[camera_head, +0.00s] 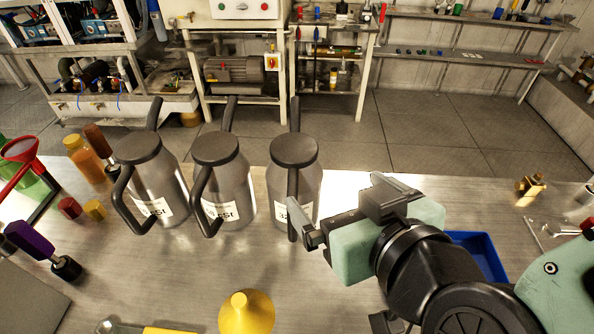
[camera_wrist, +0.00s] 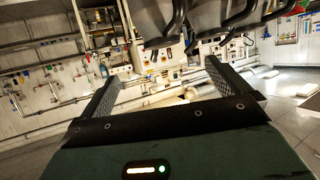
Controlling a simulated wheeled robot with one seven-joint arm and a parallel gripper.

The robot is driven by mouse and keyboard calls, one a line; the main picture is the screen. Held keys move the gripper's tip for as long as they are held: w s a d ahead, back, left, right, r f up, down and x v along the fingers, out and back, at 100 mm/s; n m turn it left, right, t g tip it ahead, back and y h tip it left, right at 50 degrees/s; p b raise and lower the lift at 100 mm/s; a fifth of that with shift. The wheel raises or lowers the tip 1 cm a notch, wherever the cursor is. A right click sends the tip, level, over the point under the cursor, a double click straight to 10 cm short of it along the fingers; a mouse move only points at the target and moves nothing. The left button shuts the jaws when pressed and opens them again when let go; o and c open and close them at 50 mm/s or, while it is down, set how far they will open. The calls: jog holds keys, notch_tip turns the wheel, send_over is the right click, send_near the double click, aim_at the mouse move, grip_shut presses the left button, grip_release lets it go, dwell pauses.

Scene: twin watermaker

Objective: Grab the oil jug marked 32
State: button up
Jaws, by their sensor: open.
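Three grey metal jugs with dark lids and black handles stand upright in a row on the metal table. The rightmost jug (camera_head: 309,185) has a white label whose visible part reads 32; its handle hides the rest. The middle jug (camera_head: 232,190) and the left jug (camera_head: 168,180) have labels ending in St, their numbers partly hidden. My gripper (camera_head: 348,212) is open and empty, just right of the rightmost jug and near its handle. In the wrist view, the open fingers (camera_wrist: 163,82) have nothing between them, and parts of jugs hang at the top edge.
A yellow funnel (camera_head: 246,313) lies in front of the jugs. A blue tray (camera_head: 480,256) is partly behind my arm. A brass fitting (camera_head: 531,187) stands far right. The table behind my gripper is mostly clear.

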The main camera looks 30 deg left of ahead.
aim_at(302, 163)
jog(key=p+x, duration=0.2)
jog(key=x, duration=0.8)
jog(key=shift+a+f, duration=0.15)
jog(key=shift+f, duration=0.1)
jog(key=shift+p+x, duration=1.2)
jog(key=shift+x, duration=1.45)
jog(key=shift+f, duration=0.1)
jog(key=c, duration=1.8)
jog(key=shift+r, duration=0.2)
jog(key=shift+c, duration=0.2)
